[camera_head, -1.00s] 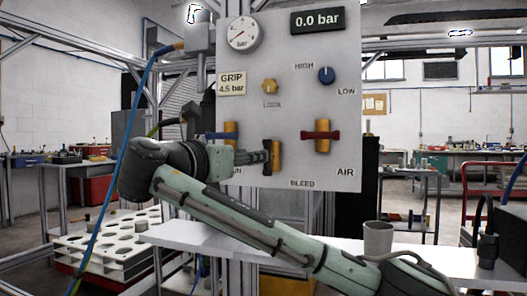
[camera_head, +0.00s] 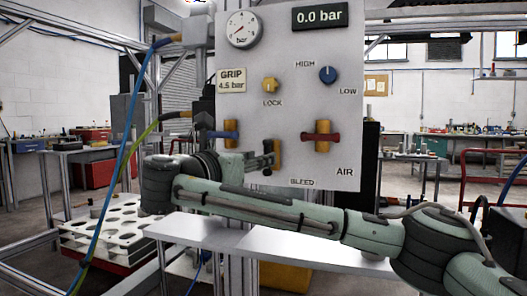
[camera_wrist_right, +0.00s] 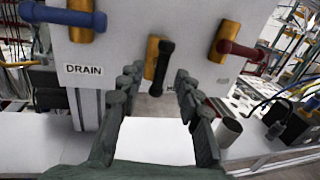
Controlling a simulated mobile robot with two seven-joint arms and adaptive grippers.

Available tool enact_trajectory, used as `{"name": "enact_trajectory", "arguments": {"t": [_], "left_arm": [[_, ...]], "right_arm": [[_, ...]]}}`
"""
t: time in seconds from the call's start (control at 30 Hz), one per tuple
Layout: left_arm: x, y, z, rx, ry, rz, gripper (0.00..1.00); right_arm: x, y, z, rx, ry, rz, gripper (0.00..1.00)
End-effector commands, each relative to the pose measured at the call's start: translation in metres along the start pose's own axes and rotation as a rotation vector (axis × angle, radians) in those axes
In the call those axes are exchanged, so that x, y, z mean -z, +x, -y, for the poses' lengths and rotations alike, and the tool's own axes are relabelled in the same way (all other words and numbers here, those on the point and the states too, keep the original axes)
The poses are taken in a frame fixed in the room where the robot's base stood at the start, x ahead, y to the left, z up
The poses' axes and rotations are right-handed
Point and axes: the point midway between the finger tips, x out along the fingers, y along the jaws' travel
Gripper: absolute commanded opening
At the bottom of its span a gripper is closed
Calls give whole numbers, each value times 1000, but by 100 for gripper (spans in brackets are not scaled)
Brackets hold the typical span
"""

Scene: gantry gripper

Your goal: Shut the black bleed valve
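The black bleed valve has a brass body (camera_head: 277,154) and a black lever (camera_wrist_right: 165,62). It sits low in the middle of the grey panel (camera_head: 300,110), above the BLEED label. In the right wrist view the lever points down along its body, slightly tilted. My right gripper (camera_head: 262,161) is at the valve, and its fingers hide part of it in the head view. In the wrist view the gripper (camera_wrist_right: 158,76) is open, with one finger on each side of the lever and gaps visible on both sides. My left gripper is not in view.
The blue drain valve (camera_head: 223,135) is left of the bleed valve, and the red air valve (camera_head: 322,138) is right; both levers lie crosswise. Above are a yellow lock knob (camera_head: 270,86) and a blue knob (camera_head: 327,75). A grey cup (camera_wrist_right: 228,130) stands on the white shelf (camera_head: 200,232).

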Motion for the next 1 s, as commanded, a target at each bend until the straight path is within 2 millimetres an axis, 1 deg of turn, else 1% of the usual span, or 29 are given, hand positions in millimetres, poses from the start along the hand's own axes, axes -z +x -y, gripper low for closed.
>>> {"name": "enact_trajectory", "arguments": {"t": [0.03,0.1,0.2,0.3,0.63,0.9,1.0], "left_arm": [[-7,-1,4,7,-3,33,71],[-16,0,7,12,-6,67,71],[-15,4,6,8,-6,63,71],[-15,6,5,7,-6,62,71],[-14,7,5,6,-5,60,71],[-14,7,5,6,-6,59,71],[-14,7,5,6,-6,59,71]], "right_arm": [[-2,2,1,3,-1,0,34],[-1,5,3,7,-1,-2,34],[0,18,2,7,0,-2,34],[1,25,2,5,0,-2,34],[1,29,2,4,0,-2,34],[1,28,2,4,0,-2,1],[1,28,2,5,0,-2,0]]}}
